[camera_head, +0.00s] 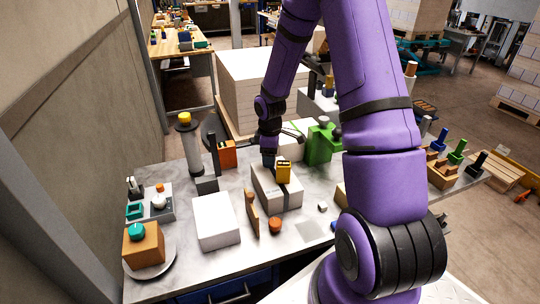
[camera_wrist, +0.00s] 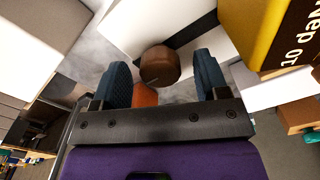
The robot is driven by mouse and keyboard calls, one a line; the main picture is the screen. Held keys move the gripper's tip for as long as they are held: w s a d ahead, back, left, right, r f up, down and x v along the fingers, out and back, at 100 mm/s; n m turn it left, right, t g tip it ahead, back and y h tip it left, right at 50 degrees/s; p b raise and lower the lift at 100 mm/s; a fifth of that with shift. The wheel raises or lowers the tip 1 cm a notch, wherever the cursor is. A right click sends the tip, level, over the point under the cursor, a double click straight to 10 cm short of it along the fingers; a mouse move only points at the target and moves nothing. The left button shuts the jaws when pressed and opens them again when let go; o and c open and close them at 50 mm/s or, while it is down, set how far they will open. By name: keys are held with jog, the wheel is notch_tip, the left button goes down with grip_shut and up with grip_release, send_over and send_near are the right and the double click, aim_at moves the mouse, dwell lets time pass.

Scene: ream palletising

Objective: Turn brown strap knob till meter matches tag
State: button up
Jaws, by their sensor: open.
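The brown knob (camera_wrist: 160,66) is round and sits by a dark strap on a white package (camera_wrist: 118,28). My gripper (camera_wrist: 162,70) is open, its two blue fingers on either side of the knob in the wrist view, with a gap at each side. In the head view, my gripper (camera_head: 268,160) is at the far end of the strapped package (camera_head: 278,193), and I cannot make out the knob there. I cannot read a meter or tag value.
A white package (camera_head: 215,221) lies to the left on the marble table (camera_head: 185,270). A brown upright piece (camera_head: 252,212) and an orange-brown knob (camera_head: 275,225) stand in front. A green block (camera_head: 320,146) and an orange block (camera_head: 227,153) stand behind.

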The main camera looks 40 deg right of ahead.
jog(key=c, duration=0.9)
jog(key=shift+c, duration=0.2)
jog(key=shift+m, duration=0.3)
jog(key=m, duration=1.2)
jog(key=shift+m, duration=0.4)
jog(key=o, duration=0.9)
